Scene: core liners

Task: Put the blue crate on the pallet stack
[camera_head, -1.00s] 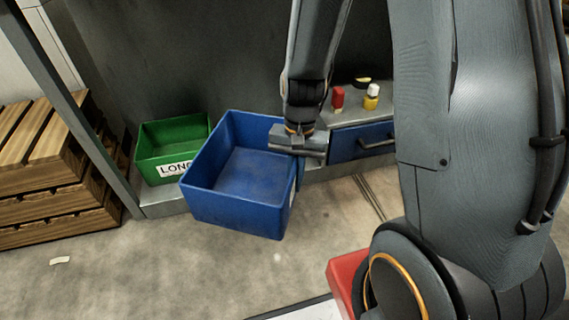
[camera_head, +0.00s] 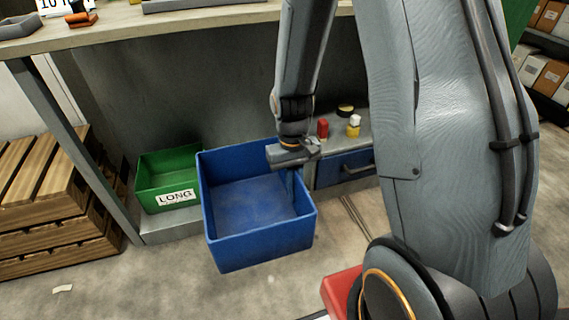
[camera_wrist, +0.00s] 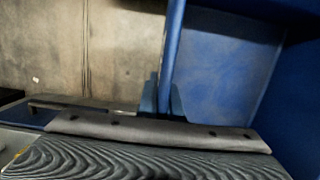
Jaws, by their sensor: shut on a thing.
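The blue crate (camera_head: 262,249) is open-topped and looks empty. It hangs in front of the low shelf, held at its right wall by my gripper (camera_head: 291,170). In the wrist view, my gripper (camera_wrist: 168,100) is shut on the wall of the blue crate (camera_wrist: 225,65), whose inside fills the right of that view. The wooden pallet stack (camera_head: 55,205) stands at the left in the head view, with slatted tops and sides. The green crate lies between it and the blue crate.
A green crate (camera_head: 168,182) labelled LONG sits on the low grey ledge. A table leg (camera_head: 85,150) rises beside the pallet stack, under a workbench top (camera_head: 170,20). A red bottle (camera_head: 322,128) and a yellow bottle (camera_head: 353,126) stand above a blue drawer (camera_head: 345,169). The front floor is mostly clear.

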